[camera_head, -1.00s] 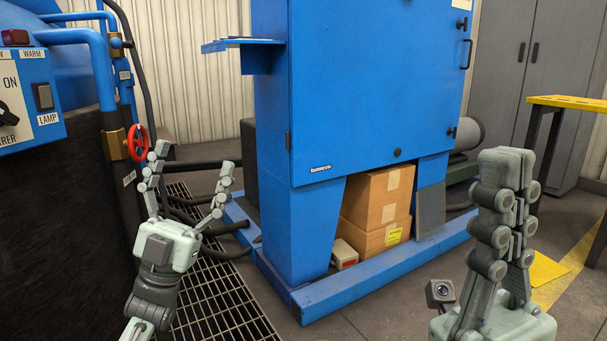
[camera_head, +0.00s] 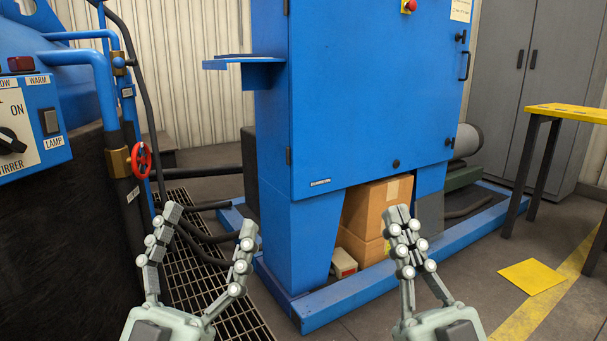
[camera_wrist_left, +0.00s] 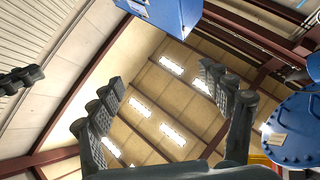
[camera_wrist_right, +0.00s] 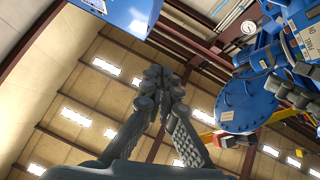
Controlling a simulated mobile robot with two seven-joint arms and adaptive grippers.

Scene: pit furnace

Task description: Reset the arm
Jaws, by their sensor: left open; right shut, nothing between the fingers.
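My left gripper (camera_head: 208,222) is in the lower left of the head view, fingers pointing up and spread apart, with nothing between them. It also shows open and empty in the left wrist view (camera_wrist_left: 162,85), against the ceiling. My right gripper (camera_head: 398,214) is in the lower middle of the head view, fingers pointing up and closed together, holding nothing. In the right wrist view its fingertips meet (camera_wrist_right: 158,75). In the head view it overlaps the cardboard boxes (camera_head: 365,205) behind it.
A blue cabinet (camera_head: 365,95) on a blue base frame (camera_head: 345,293) fills the middle. A control panel (camera_head: 28,122) and red valve wheel (camera_head: 141,160) are at left, above a floor grate (camera_head: 225,300). A yellow-topped table (camera_head: 570,113) stands right. Open floor lies at right.

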